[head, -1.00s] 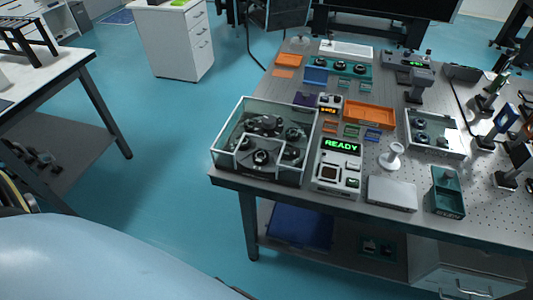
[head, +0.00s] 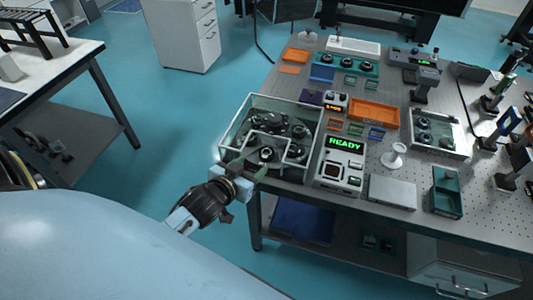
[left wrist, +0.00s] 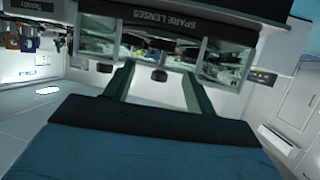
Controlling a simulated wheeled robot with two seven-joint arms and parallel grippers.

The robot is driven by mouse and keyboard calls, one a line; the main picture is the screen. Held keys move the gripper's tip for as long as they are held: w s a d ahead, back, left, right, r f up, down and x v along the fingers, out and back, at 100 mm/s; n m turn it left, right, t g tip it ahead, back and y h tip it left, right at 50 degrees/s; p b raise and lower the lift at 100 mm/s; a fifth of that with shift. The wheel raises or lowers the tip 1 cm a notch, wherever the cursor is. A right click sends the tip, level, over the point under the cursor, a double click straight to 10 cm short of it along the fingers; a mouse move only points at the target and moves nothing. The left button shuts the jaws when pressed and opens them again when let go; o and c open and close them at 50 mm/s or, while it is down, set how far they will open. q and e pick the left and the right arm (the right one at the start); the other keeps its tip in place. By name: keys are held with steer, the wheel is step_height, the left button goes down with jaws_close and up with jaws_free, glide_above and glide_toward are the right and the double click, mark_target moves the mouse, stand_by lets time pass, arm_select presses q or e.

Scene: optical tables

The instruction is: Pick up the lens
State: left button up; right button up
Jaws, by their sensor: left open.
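Several black-ringed round lenses sit in a clear-walled box at the table's near left corner, including one in its front compartment (head: 267,154) and another at the right (head: 300,131). I cannot tell which lens the task means. My left gripper (head: 252,166) is open and empty at the box's front left wall, and overlaps that wall in the picture. I cannot tell whether it touches. In the left wrist view its two fingers (left wrist: 157,82) are spread, with a "SPARE LENSES" label (left wrist: 163,22) beyond them. My right gripper is not in view.
A device reading READY (head: 344,144) stands right of the box. An orange tray (head: 374,115), a white stand (head: 394,156), a grey flat box (head: 392,192) and a teal holder (head: 446,190) crowd the table. Another clear tray (head: 455,146) holds dark round parts. Open floor lies left.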

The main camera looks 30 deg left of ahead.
mark_target(266, 152)
arm_select(q)
steer(key=x, duration=0.8)
steer(key=shift+w+a+f, duration=0.2)
steer(key=shift+w, duration=0.15)
steer(key=c, duration=0.7)
steer(key=shift+r, duration=0.1)
steer(key=shift+c, duration=0.2)
